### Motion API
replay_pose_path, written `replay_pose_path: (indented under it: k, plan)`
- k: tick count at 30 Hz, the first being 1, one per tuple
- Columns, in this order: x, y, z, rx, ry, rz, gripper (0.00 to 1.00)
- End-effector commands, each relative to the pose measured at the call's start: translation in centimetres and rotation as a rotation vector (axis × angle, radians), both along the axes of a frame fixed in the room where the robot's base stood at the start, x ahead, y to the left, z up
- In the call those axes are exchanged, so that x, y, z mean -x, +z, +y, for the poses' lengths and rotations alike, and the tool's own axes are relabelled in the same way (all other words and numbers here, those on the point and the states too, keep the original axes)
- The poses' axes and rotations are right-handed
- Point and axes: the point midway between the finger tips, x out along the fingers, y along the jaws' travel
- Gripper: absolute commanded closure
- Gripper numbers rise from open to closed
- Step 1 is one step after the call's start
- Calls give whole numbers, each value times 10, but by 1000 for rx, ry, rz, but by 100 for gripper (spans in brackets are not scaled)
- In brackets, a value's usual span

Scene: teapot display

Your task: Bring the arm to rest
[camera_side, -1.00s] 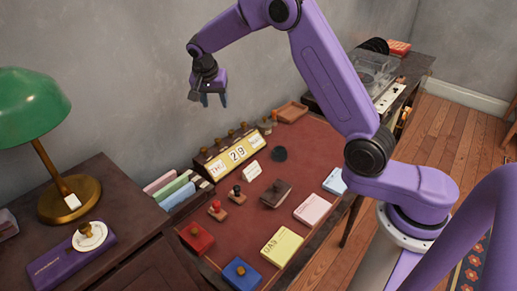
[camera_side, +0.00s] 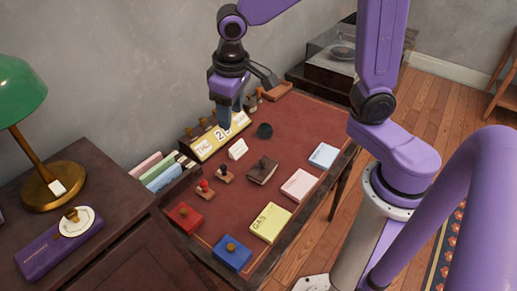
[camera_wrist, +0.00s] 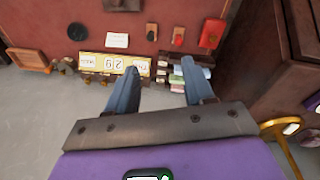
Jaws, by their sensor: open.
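My gripper (camera_side: 230,108) is open and empty in the side view. It hangs in the air in front of the yellow calendar (camera_side: 210,141) at the back of the red-topped desk (camera_side: 288,131) and hides part of it. In the wrist view my gripper's two blue-grey fingers (camera_wrist: 158,80) are spread apart with nothing between them. The calendar (camera_wrist: 112,63) shows upside down there, beyond the left finger.
On the desk are a brown block (camera_side: 262,170), a white card (camera_side: 237,149), several pads and stamps, and a dark round piece (camera_side: 264,130). A green lamp (camera_side: 18,92) and purple box (camera_side: 58,247) occupy the left cabinet.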

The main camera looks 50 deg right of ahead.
Motion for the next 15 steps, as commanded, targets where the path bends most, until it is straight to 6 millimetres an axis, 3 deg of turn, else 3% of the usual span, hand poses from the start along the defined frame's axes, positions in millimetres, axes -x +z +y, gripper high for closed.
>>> replay_pose_path:
  k: [3, 15]
  plan:
    - [39, 1, -5, -3, 146, 24, 48]
    - [161, -7, -40, -11, 625, 100, 48]
